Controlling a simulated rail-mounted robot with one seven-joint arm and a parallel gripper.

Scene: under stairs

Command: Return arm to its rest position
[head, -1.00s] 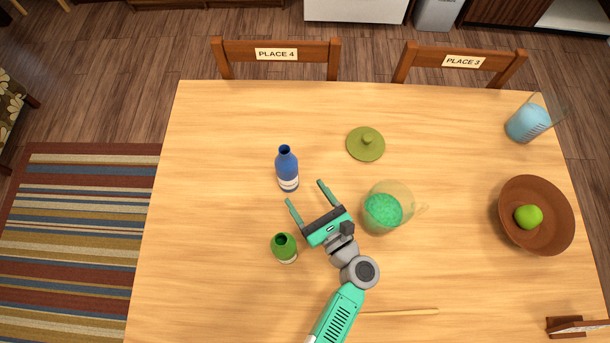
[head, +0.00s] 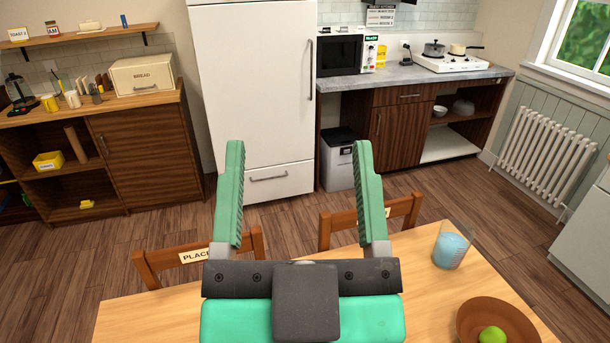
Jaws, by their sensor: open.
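My gripper (head: 302,195) is large and close in the head view, raised in front of the camera. Its two green fingers stand upright and wide apart, with nothing between them. The bottles, the lid and the green-filled jug are not visible in this view.
A pitcher of blue liquid (head: 451,248) and a brown bowl (head: 470,318) with a green fruit (head: 492,335) are on the table's right side. Two wooden chairs stand behind it, one on the left (head: 150,265), one on the right (head: 325,230). A white fridge (head: 255,90) stands beyond.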

